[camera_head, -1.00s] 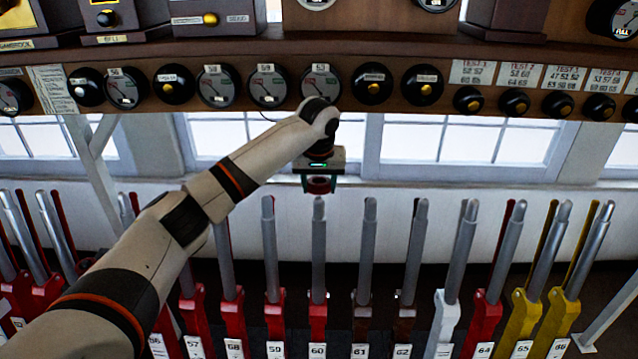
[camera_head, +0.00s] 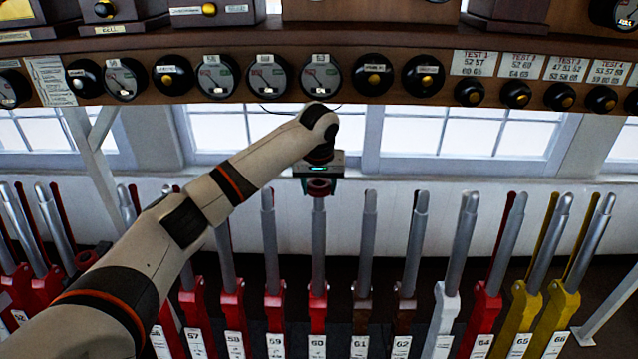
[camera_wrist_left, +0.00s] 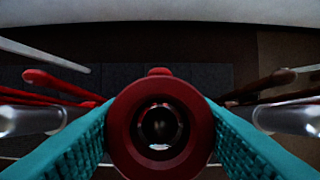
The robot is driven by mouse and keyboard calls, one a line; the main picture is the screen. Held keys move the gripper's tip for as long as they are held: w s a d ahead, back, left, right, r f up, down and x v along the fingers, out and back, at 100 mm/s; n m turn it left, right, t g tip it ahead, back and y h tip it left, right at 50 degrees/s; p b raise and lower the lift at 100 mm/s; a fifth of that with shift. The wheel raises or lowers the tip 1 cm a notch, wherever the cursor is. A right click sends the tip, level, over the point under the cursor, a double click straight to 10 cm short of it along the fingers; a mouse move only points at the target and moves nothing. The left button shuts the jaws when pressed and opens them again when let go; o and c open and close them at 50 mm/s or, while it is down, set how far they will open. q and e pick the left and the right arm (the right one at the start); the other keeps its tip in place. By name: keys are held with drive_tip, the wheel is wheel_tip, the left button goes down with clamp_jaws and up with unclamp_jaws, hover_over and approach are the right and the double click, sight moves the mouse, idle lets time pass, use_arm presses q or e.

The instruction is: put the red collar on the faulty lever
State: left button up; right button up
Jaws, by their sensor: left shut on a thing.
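My left gripper (camera_head: 319,186) is shut on the red collar (camera_head: 319,190), a short dark-red ring. It stands over the grey top of the lever with plate 60 (camera_head: 319,245), whose tip the collar hides. In the left wrist view the collar (camera_wrist_left: 122,125) sits between the teal finger pads, and a dark round shape with a bright spot shows through its hole, in line with it. I cannot tell whether the collar is around the lever tip or just above it. No fault mark on a lever is readable. My right gripper is out of view.
Lever 59 (camera_head: 271,240) and lever 61 (camera_head: 368,240) stand close on either side, in a long row of upright levers. A wooden shelf with dials (camera_head: 321,77) runs behind and above, before the windows.

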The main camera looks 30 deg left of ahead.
sight(319, 198)
use_arm(q)
drive_tip(key=shift+s+d+f, duration=0.1)
drive_tip(key=shift+s+f, duration=0.05)
drive_tip(key=shift+f, duration=0.55)
drive_tip(key=shift+s+f, duration=0.1)
drive_tip(key=shift+f, duration=0.6)
drive_tip(key=shift+f, duration=0.15)
drive_tip(key=o, duration=1)
drive_tip(key=shift+o, duration=0.8)
drive_tip(key=shift+p+v, duration=0.45)
drive_tip(key=shift+v, duration=4.05)
